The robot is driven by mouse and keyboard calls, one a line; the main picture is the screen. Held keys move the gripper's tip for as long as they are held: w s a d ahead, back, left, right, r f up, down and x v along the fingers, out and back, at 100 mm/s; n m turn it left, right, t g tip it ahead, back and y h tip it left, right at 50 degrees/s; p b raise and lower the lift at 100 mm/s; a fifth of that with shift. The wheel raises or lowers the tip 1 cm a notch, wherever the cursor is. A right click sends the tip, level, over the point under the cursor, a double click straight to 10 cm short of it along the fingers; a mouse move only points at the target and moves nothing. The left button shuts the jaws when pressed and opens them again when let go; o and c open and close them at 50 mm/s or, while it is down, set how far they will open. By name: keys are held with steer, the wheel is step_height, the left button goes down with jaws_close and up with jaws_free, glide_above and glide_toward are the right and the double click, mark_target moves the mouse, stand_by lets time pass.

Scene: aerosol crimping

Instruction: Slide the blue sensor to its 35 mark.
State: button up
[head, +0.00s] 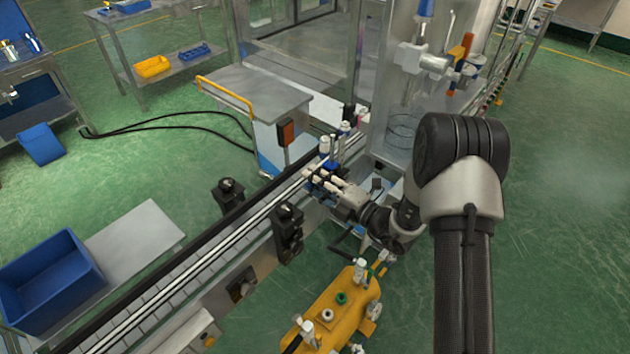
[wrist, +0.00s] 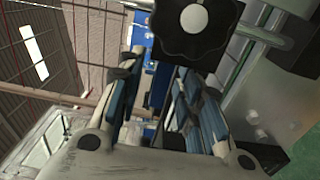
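In the head view my gripper (head: 320,177) is at the conveyor's side rail, beside a small blue part (head: 329,165) that I take for the blue sensor. In the wrist view the two fingers of my gripper (wrist: 160,75) stand apart, with blue parts (wrist: 154,88) showing in and beyond the gap. The fingers look open; I see no clear contact with the blue part. The scale and its 35 mark cannot be made out. A black knob (wrist: 195,18) with a white centre sits just beyond the fingertips and hides part of the view.
The conveyor (head: 190,270) runs diagonally, with black knobs (head: 288,228) on its near side. A grey cabinet with a yellow handle (head: 224,92) stands behind it. A yellow unit with fittings (head: 335,305) is below my arm. Green floor is free at the right.

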steer(key=v, duration=1.2)
